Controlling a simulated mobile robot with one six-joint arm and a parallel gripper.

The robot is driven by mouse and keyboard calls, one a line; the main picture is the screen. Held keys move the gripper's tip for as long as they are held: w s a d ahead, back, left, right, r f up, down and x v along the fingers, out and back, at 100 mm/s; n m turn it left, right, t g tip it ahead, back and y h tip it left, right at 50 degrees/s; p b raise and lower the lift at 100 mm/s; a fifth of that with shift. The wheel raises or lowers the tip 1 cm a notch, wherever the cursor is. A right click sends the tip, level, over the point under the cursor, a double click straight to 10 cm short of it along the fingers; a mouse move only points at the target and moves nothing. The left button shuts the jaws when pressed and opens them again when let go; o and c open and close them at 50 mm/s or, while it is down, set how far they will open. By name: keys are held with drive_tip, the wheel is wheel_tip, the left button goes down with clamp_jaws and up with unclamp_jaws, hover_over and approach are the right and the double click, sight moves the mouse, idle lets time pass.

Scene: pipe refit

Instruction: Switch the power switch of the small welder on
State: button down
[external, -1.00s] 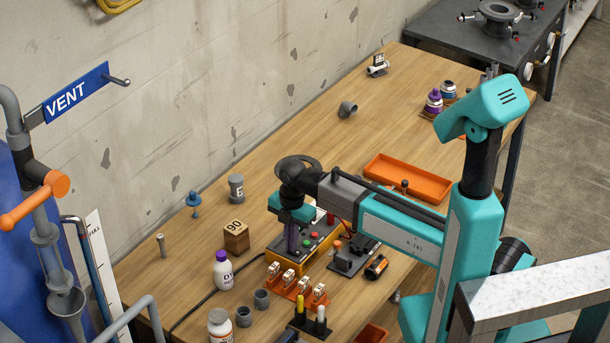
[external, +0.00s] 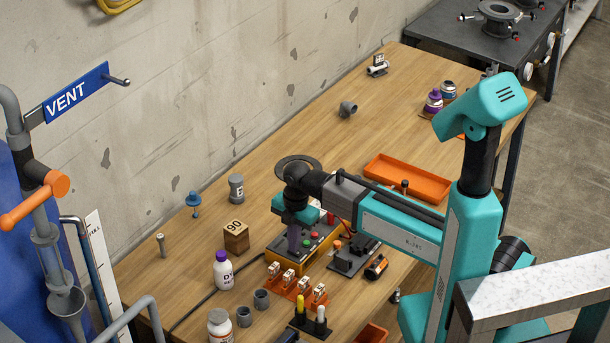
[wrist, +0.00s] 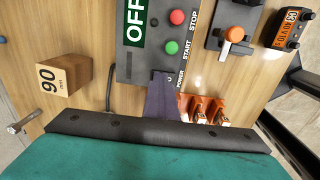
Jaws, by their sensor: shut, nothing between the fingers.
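The small welder (external: 321,246) is a yellow and dark grey box on the bench, with a green and a red button on top. In the wrist view its dark panel (wrist: 150,62) carries a green OFF sign (wrist: 135,22), a red STOP button (wrist: 177,17) and a green START button (wrist: 171,47). The word POWER (wrist: 180,79) is printed near its lower edge. My gripper (external: 293,250) points down over the left end of the welder. Its purple-grey fingers (wrist: 161,78) are shut and empty beside the POWER label. They cover part of the panel, and I cannot clearly see the switch lever.
An orange rack with white-topped parts (external: 297,285) stands close in front of the welder. A wooden block marked 90 (external: 236,237) and a white bottle (external: 223,272) are to its left. A black fixture with an orange knob (external: 350,257) is to its right. An orange tray (external: 407,180) lies farther back.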

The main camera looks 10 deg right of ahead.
sight(298, 253)
drive_tip(key=shift+s+d+f, duration=0.3)
drive_tip(key=shift+s+d, duration=0.1)
drive_tip(key=shift+w+a+r+p, duration=0.1)
drive_tip(key=shift+r+p, duration=1.45)
drive_tip(key=shift+r, duration=0.9)
wheel_tip(298, 253, up, 10)
drive_tip(key=b, duration=0.2)
drive_tip(key=shift+f+b, duration=0.15)
drive_tip(key=shift+b, duration=0.15)
drive_tip(key=shift+s+d+f+b, duration=0.2)
drive_tip(key=shift+s+b, duration=0.05)
drive_tip(key=shift+b, duration=1.65)
drive_tip(key=shift+r+t+y+b, duration=0.3)
drive_tip(key=shift+t+y+b, duration=0.1)
drive_tip(key=shift+b, duration=0.1)
drive_tip(key=shift+f, duration=0.2)
drive_tip(key=shift+w+a+f+p, duration=0.2)
drive_tip(key=shift+f+p, duration=0.3)
drive_tip(key=shift+f, duration=1.75)
drive_tip(key=shift+w+a+f+p, duration=0.25)
drive_tip(key=shift+f+p, duration=0.2)
drive_tip(key=shift+f, duration=1.8)
drive_tip(key=shift+w+a+f+p, duration=0.2)
drive_tip(key=shift+f+p, duration=0.3)
drive_tip(key=shift+f, duration=1.75)
